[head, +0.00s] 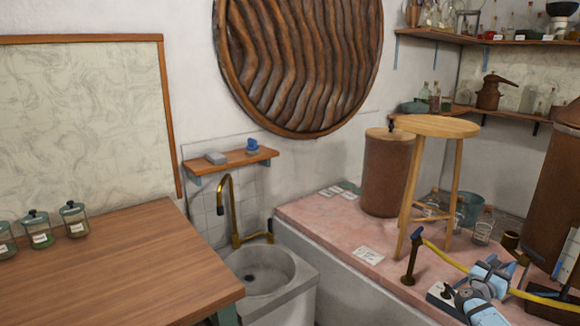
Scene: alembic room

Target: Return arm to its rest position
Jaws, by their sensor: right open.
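My right gripper (486,282), blue and grey, is at the lower right, over the pink counter top (325,222). It is open, and I see nothing held in it. A yellow hose (458,262) runs close to it; I cannot tell whether they touch. My left gripper is not in view.
A wooden stool (436,127) stands on the pink counter beside a brown lidded drum (387,175). Glass jars (483,230) stand behind. A stone sink (265,275) with a brass tap (230,205) is left of the counter. The wooden table (130,265) is mostly bare, with several jars (74,217) at its left.

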